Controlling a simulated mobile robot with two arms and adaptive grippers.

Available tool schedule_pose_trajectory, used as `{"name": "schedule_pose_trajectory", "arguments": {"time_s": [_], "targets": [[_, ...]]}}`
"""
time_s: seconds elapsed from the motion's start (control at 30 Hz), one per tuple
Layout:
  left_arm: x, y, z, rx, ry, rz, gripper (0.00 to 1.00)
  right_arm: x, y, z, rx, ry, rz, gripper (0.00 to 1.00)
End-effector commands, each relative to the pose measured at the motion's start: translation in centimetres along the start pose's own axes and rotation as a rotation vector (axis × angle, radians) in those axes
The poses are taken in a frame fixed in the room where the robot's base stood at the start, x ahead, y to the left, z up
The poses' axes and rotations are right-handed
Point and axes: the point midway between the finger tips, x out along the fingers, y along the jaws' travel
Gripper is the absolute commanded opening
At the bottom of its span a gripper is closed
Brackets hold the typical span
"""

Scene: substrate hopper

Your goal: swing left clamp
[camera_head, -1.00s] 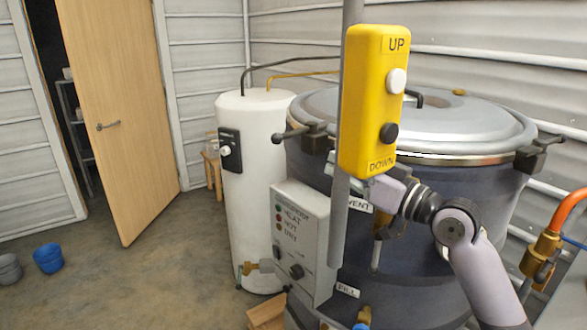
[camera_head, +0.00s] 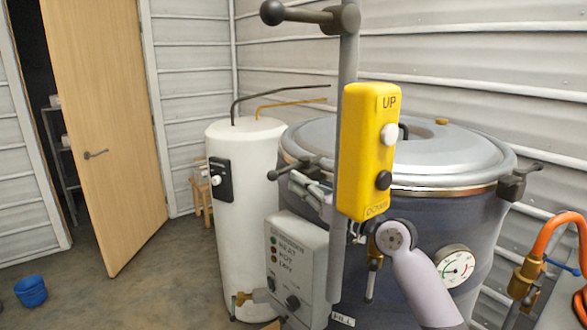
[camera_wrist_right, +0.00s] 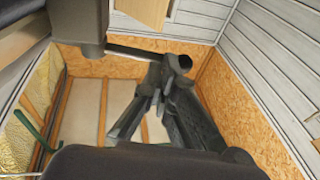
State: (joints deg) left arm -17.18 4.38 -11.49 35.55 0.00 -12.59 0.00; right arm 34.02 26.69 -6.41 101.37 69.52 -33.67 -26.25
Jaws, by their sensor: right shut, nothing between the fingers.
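The left clamp (camera_head: 313,164) is a dark clamp on the left side of the kettle's lid rim, its ball-ended handle sticking out to the left. The silvery kettle lid (camera_head: 440,150) appears down on the dark kettle (camera_head: 430,212). My right gripper (camera_head: 298,183) is shut and empty, just below and in front of the clamp handle. I cannot tell whether they touch. The pole and yellow pendant hide part of my right wrist. In the right wrist view my fingers (camera_wrist_right: 152,100) show beneath a dark bar with a rounded end, which looks like the clamp handle (camera_wrist_right: 180,62). My left gripper is not in view.
A yellow UP/DOWN pendant (camera_head: 368,150) hangs by the grey pole (camera_head: 345,100), in front of the kettle. A control box (camera_head: 297,262) stands below. A white tank (camera_head: 240,200) is to the left. A right clamp (camera_head: 518,182) and orange hose (camera_head: 553,232) are at right.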

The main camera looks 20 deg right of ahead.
Motion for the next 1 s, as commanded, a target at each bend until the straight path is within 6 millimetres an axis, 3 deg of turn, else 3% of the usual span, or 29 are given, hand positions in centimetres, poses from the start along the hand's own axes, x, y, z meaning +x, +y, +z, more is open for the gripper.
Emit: {"name": "schedule_pose_trajectory", "arguments": {"time_s": [0.2, 0.57, 0.83, 1.0], "targets": [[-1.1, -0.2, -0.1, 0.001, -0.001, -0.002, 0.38, 2.1, 0.0, -0.1, 0.001, 0.000, 0.000, 0.00], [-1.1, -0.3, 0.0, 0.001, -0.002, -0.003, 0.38, 2.3, 0.0, 0.1, 0.000, -0.001, 0.000, 0.00], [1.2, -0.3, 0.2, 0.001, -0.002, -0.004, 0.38, 3.9, -0.3, 0.6, -0.003, 0.002, -0.001, 0.00], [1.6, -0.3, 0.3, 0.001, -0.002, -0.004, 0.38, 4.3, -0.4, 0.3, -0.001, 0.002, -0.001, 0.00]]}}
